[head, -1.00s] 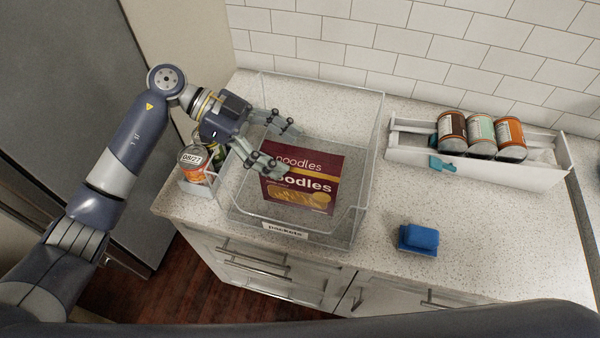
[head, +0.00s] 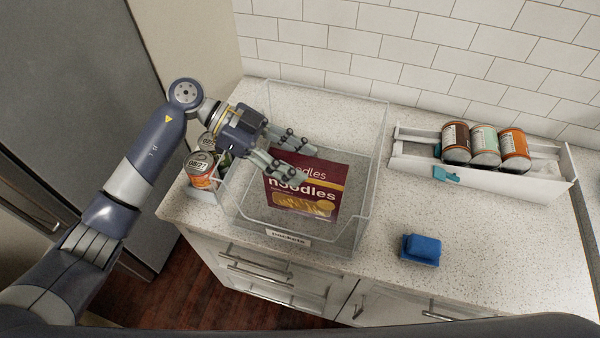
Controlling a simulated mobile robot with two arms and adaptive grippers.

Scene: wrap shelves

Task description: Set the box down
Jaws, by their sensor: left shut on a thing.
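A dark red noodles box (head: 310,205) with a yellow and white print stands tilted in a clear bin (head: 362,225) with a label on its front. My left gripper (head: 296,161) reaches in from the left, over the bin, and is shut on the top left part of the box. Its fingers cover some of the upper print. Whether the box's bottom touches the bin floor I cannot tell. My right gripper is not in view.
Cans (head: 201,167) stand in a small holder left of the bin. A white tray (head: 480,178) with several cans stands at the right, near the tiled wall. A blue sponge (head: 421,249) lies on the counter (head: 480,250), which is otherwise clear at the front right.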

